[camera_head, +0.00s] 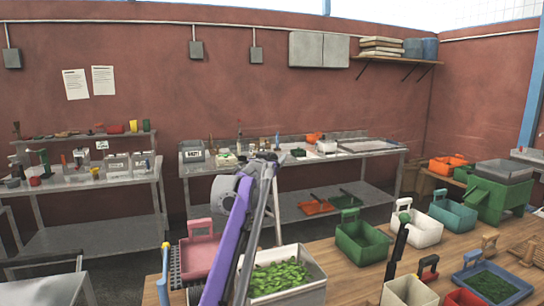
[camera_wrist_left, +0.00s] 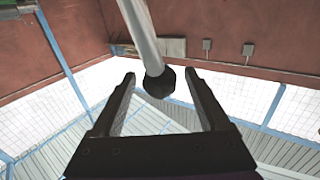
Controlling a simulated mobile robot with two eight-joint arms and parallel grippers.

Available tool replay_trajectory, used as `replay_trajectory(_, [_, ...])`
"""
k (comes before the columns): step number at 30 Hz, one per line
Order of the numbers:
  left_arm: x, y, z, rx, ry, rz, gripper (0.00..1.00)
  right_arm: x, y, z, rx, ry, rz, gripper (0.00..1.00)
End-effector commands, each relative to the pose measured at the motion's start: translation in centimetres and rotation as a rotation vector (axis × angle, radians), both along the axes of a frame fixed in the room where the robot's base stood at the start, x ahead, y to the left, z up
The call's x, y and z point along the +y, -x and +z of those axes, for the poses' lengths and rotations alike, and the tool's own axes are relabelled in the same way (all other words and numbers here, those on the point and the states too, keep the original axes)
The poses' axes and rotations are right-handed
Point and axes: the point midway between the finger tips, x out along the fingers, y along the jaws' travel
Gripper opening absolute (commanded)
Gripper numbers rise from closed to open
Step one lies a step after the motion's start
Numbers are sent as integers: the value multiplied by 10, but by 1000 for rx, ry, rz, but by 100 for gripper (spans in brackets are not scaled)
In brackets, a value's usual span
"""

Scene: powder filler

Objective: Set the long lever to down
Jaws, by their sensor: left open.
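The long lever (camera_wrist_left: 140,30) shows in the left wrist view as a pale grey rod. It enters from the top edge and ends in a round black knob (camera_wrist_left: 158,84). My left gripper (camera_wrist_left: 160,76) is open, with one dark finger on each side of the knob. Gaps show between knob and fingers, and I cannot tell how deep the knob lies between them. In the head view my left gripper (camera_head: 264,160) is raised at the centre, at the end of my purple arm. I cannot make out the knob there. My right gripper is not in view.
A wooden table (camera_head: 345,280) at the front right bears a green bin (camera_head: 362,243), a white bin (camera_head: 422,230) and a pale bin of green leaves (camera_head: 312,270). A pink bin (camera_head: 200,255) stands left of my arm. A metal bench (camera_head: 190,170) stands behind.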

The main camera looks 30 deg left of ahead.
Motion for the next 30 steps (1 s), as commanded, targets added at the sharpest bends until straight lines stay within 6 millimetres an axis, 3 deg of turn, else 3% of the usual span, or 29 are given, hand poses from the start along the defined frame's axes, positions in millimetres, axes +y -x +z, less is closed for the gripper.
replay_trajectory(9, [0,-2,-1,1,0,0,77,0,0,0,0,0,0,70])
replay_trajectory(22, [0,-2,-1,1,0,0,0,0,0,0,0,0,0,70])
replay_trajectory(30, [0,-2,-1,1,0,0,0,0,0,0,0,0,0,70])
